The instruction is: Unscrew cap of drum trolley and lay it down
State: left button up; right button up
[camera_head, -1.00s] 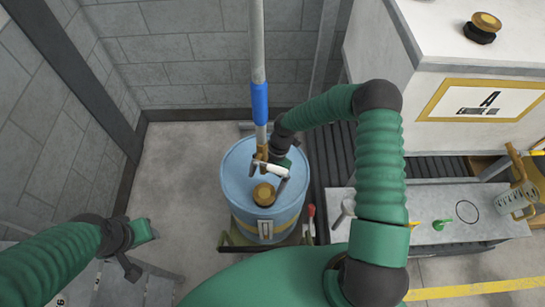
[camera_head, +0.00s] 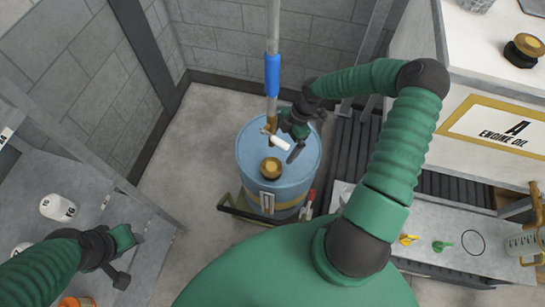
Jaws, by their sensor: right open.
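The blue drum (camera_head: 298,176) stands upright on its olive trolley (camera_head: 236,210). A brass-coloured cap (camera_head: 271,167) sits on the front part of the drum top. A pump pipe with a blue sleeve (camera_head: 272,76) rises from the back of the drum top. My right gripper (camera_head: 274,151) is open and empty over the drum top. Its fingers are just behind the cap in the picture, apart from it. My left gripper (camera_head: 121,258) is at the lower left, far from the drum. Its fingers are too unclear to tell open from shut.
A grey table (camera_head: 80,195) with white containers (camera_head: 59,207) stands at the left. At the right are a white tank labelled engine oil (camera_head: 507,132) and a bench (camera_head: 402,222) with yellow and green funnels. Bare floor (camera_head: 195,150) lies left of the drum.

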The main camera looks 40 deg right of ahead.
aim_at(272, 165)
jog(key=x, duration=0.4)
jog(key=shift+s, duration=0.15)
jog(key=x, duration=0.2)
jog(key=d+x, duration=0.1)
jog(key=x, duration=0.5)
jog(key=shift+d+f, duration=0.15)
jog(key=shift+f, duration=0.1)
jog(key=shift+a+f, duration=0.1)
jog(key=shift+a, duration=0.45)
jog(key=shift+d, duration=0.4)
jog(key=c, duration=1)
jog(key=shift+a, duration=0.1)
jog(key=c, duration=0.5)
jog(key=shift+f, duration=0.15)
jog(key=n+g+b, duration=0.1)
jog(key=n+b, duration=0.1)
jog(key=shift+n+b, duration=0.3)
jog(key=shift+n, duration=0.1)
jog(key=shift+w+n+g+b, duration=0.3)
jog(key=shift+n+b, duration=0.25)
jog(key=shift+n, duration=0.35)
pick_arm(q)
jog(key=f, duration=0.3)
jog(key=shift+s+d+f, duration=0.15)
jog(key=shift+s+d, duration=0.1)
jog(key=shift+d, duration=0.05)
pick_arm(e)
jog(key=shift+s+n, duration=0.1)
jog(key=shift+n, duration=0.2)
